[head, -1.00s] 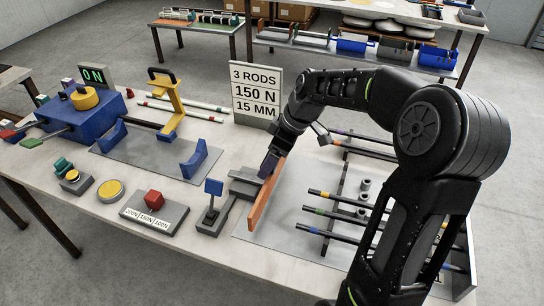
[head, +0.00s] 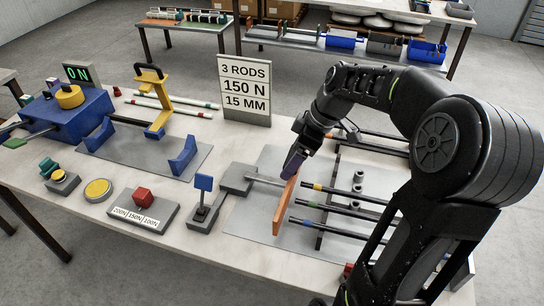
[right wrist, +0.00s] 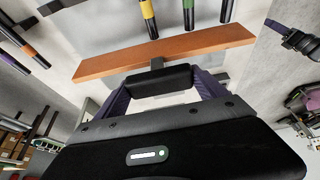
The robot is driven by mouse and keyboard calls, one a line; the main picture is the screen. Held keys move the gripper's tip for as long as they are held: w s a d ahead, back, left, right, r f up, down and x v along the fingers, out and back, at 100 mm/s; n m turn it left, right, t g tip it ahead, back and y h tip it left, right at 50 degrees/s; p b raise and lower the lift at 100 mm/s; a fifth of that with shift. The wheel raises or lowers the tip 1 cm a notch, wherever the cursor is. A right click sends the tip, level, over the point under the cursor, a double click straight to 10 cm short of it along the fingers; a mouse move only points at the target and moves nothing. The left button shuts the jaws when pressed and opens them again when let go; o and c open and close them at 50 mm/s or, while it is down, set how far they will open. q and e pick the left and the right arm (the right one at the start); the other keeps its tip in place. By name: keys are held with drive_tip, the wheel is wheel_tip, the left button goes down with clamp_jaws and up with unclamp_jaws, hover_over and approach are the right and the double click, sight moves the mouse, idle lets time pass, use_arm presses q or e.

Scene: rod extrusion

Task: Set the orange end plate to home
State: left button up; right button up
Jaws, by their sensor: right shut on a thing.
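The orange end plate (head: 284,208) stands upright on the grey base plate at the right of the table. A slim metal shaft (head: 265,180) runs to it from a grey block (head: 238,178) on its left, with a clear gap between block and plate. My right gripper (head: 293,166) is at the plate's upper far end. In the right wrist view the orange end plate (right wrist: 200,46) lies just beyond the fingers, and my right gripper (right wrist: 157,82) is shut on a dark grip bar joined to it by a short stem. My left gripper is not in view.
Dark rods with coloured bands (head: 335,210) lie right of the plate, their ends close to it. Small grey cylinders (head: 357,190) stand among them.

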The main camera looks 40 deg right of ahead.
drive_tip(key=shift+s+d, duration=0.4)
drive_tip(key=shift+s, duration=0.2)
drive_tip(key=o, duration=2)
drive_tip(key=shift+r, duration=0.15)
drive_tip(key=v, duration=0.7)
drive_tip(key=shift+r, duration=0.25)
drive_tip(key=shift+s+d, duration=0.1)
drive_tip(key=shift+s, duration=0.05)
